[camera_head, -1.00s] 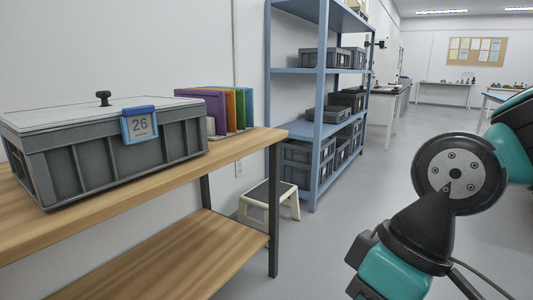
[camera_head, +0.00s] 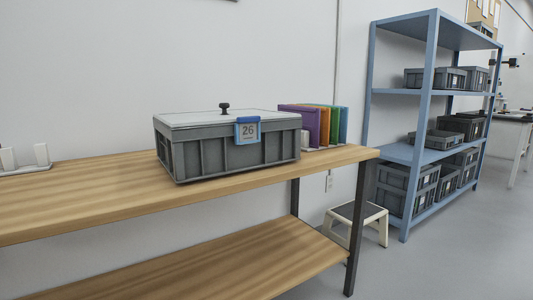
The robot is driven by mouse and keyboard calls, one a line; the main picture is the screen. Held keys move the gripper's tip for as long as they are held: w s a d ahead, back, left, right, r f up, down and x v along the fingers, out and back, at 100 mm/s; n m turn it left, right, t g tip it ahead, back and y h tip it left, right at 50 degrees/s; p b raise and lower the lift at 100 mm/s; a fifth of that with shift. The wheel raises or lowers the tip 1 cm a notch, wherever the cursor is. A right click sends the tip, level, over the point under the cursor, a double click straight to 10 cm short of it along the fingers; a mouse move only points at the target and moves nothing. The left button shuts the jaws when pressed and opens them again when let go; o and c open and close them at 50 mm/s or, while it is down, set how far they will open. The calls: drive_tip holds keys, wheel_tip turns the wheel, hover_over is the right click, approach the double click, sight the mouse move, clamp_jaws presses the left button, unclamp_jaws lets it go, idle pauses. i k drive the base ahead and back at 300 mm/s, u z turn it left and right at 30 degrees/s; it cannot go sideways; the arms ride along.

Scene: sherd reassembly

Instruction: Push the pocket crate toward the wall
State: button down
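The pocket crate (camera_head: 215,150) is a grey ribbed box with a pale lid, a black knob on top and a blue-framed tag reading 26. It sits upright on the wooden bench (camera_head: 80,200), toward its right end. Its front left corner is near the bench's front edge. The white wall (camera_head: 200,50) rises behind the bench; the gap between crate and wall is hidden behind the crate. My gripper and arm are not in view.
Coloured binders (camera_head: 315,125) stand in a holder just right of the crate. A white rack (camera_head: 25,160) lies at the bench's far left. The bench between is clear. A step stool (camera_head: 357,222) and a blue shelf (camera_head: 428,120) with grey crates stand to the right.

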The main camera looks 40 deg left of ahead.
sight(189, 154)
drive_tip(key=u, duration=0.35)
drive_tip(key=i, duration=0.7)
drive_tip(key=u, duration=0.6)
